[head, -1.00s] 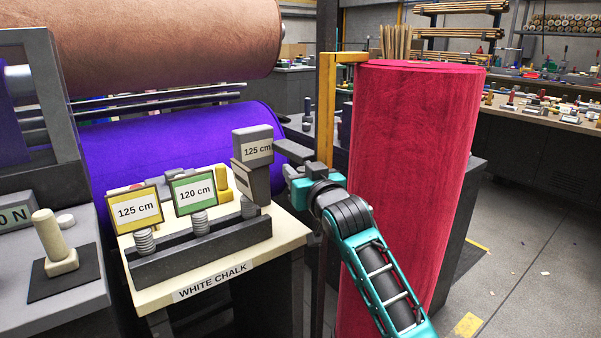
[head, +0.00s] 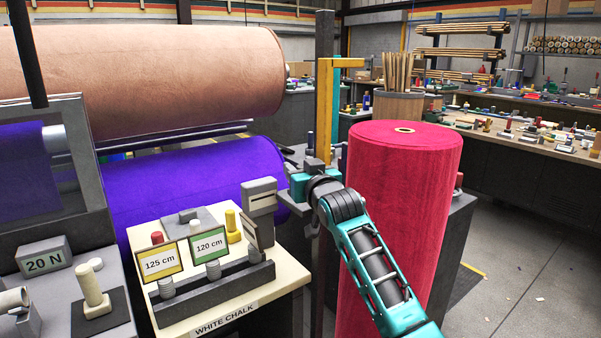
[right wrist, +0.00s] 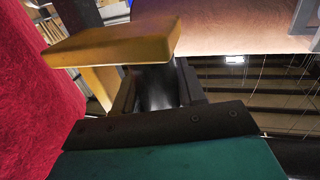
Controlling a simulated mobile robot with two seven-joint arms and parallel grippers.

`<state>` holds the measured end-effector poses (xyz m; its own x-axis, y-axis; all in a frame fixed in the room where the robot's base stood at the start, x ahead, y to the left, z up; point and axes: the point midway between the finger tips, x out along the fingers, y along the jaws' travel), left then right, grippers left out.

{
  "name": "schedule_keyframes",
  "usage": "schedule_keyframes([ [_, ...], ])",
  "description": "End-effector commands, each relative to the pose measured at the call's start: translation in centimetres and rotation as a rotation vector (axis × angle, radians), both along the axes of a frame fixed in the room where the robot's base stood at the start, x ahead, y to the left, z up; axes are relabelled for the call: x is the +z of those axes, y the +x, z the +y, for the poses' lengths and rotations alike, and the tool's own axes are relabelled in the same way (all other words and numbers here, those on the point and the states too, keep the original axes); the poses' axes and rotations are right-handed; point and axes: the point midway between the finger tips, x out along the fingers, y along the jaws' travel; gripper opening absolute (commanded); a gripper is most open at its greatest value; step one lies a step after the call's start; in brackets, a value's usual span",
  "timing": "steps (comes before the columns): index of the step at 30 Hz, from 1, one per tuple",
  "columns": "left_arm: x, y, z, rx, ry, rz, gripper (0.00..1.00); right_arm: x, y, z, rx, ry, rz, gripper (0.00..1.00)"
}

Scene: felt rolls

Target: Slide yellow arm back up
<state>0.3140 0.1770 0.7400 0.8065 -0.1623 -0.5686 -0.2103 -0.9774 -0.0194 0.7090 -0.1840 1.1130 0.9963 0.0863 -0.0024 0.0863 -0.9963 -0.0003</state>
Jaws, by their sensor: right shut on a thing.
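The yellow arm (head: 325,105) is an upright yellow bar with a short top piece pointing right, on a dark upright post (head: 325,25). Its top piece is well above the red felt roll (head: 405,170), with a clear gap between them. My right gripper (head: 304,172) is at the lower end of the yellow bar. In the right wrist view its fingers (right wrist: 157,90) are shut around a dark grip just under a yellow plate (right wrist: 115,40). The red roll shows at the left there (right wrist: 30,100). My left gripper is not in view.
A white chalk table (head: 215,318) with 125 cm and 120 cm signs stands left of my right arm. A purple roll (head: 190,175) and a tan roll (head: 150,75) lie behind it. A barrel of sticks (head: 395,105) stands behind the red roll.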

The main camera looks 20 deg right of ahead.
Motion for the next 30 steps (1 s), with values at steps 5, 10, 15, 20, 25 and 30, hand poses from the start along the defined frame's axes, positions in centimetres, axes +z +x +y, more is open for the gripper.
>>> schedule_keyframes([
  [5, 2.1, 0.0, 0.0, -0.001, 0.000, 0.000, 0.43, 2.9, 0.0, -0.1, 0.000, 0.001, -0.017, 0.00],
  [10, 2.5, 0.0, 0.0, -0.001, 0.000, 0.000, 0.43, 3.3, 0.0, -0.1, 0.000, 0.001, -0.017, 0.00],
  [15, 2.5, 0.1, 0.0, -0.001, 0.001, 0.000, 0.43, 3.3, 0.0, -0.1, 0.000, 0.002, -0.018, 0.00],
  [20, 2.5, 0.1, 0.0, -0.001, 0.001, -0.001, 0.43, 3.3, 0.0, -0.1, 0.000, 0.001, -0.017, 0.00],
  [25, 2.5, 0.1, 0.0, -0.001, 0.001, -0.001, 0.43, 3.1, 0.0, -0.1, -0.001, 0.000, -0.014, 0.51],
  [30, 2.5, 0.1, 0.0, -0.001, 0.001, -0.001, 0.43, 2.9, 0.0, -0.1, 0.000, 0.000, -0.008, 0.61],
])
